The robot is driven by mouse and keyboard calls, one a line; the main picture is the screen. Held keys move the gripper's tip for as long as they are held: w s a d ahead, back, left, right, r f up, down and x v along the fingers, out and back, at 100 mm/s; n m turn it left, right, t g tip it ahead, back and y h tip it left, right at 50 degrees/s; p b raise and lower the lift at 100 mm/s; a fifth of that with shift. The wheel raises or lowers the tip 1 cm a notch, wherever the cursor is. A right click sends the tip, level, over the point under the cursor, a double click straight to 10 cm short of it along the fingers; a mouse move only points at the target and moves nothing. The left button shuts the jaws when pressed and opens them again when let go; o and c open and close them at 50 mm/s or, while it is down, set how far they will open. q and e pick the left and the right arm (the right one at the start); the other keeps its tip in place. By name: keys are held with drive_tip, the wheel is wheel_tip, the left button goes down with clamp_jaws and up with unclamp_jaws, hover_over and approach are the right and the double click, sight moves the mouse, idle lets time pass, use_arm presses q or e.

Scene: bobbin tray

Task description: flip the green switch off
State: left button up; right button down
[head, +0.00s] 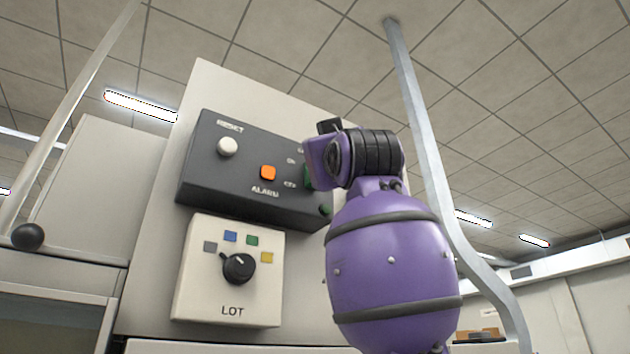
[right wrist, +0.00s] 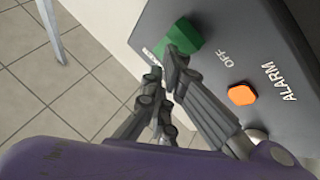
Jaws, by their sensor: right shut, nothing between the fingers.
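The green switch (right wrist: 184,38) sits on the dark grey control box (right wrist: 212,40), near a label reading OFF. In the head view only a sliver of the green switch (head: 308,178) shows at the right of the box (head: 200,185); my right arm covers the rest. I cannot tell which way it is tilted. My right gripper (right wrist: 163,72) is shut and empty, with its fingertips right at the lower edge of the switch; I cannot tell whether they touch it. In the head view its fingers are hidden behind my purple wrist. My left gripper is in neither view.
The box also carries an orange ALARM button (head: 267,172) and a white RESET button (head: 228,146). Below is a cream LOT box (head: 205,300) with a black knob (head: 238,268). A grey post (head: 420,130) stands right of the panel. Open floor (right wrist: 50,110) shows at left in the wrist view.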

drive_tip(key=shift+w+a+f, duration=0.25)
drive_tip(key=shift+w+a, duration=0.05)
drive_tip(key=shift+w, duration=0.2)
idle(0.5)
drive_tip(key=shift+s+d, duration=0.1)
drive_tip(key=shift+s+d+r, duration=0.15)
drive_tip(key=shift+s+d, duration=0.35)
drive_tip(key=shift+s, duration=0.05)
drive_tip(key=shift+s, duration=0.1)
drive_tip(key=shift+s+d+r, duration=0.2)
drive_tip(key=shift+s+d, duration=0.55)
drive_tip(key=shift+s, duration=0.2)
drive_tip(key=shift+s+d+r, duration=0.2)
drive_tip(key=shift+s+d, duration=0.5)
drive_tip(key=shift+s, duration=0.25)
